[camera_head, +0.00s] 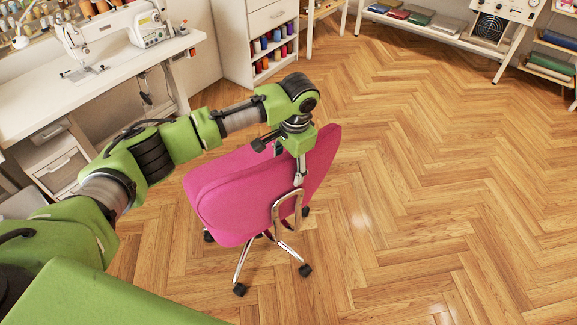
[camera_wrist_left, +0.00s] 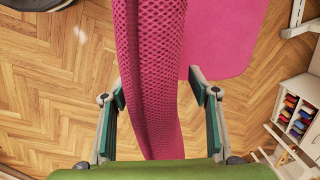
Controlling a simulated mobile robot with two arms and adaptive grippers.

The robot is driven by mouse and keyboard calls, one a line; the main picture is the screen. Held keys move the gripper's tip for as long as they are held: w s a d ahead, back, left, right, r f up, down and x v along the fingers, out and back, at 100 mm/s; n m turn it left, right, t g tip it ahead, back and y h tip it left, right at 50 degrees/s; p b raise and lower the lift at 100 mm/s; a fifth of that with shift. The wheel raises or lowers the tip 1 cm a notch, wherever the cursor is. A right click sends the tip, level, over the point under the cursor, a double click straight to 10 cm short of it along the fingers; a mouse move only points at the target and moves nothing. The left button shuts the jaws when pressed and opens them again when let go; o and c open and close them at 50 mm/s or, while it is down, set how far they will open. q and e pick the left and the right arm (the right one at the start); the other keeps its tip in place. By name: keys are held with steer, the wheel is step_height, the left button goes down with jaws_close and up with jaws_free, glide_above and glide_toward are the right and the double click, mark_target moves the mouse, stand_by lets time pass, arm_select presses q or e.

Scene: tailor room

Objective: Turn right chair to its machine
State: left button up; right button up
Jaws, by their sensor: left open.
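A pink swivel chair (camera_head: 232,195) with a chrome base stands on the wooden floor, the only chair in view. Its backrest (camera_head: 324,160) is at the right and its seat reaches left. My left gripper (camera_head: 283,152) is at the top of the backrest. In the left wrist view, the open fingers (camera_wrist_left: 155,92) lie on either side of the pink mesh backrest (camera_wrist_left: 148,70); I cannot tell whether they touch it. The seat (camera_wrist_left: 225,40) shows beyond. A white sewing machine (camera_head: 105,38) sits on a white table at the upper left. My right gripper is not in view.
The white table (camera_head: 30,112) has drawers beneath it, left of the chair. A white cabinet with thread spools (camera_head: 273,45) stands behind the chair. Shelves with folded cloth (camera_head: 420,17) line the back wall. The floor (camera_head: 440,190) to the right is clear.

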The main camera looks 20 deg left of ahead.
arm_select(q)
steer(key=shift+f, duration=0.45)
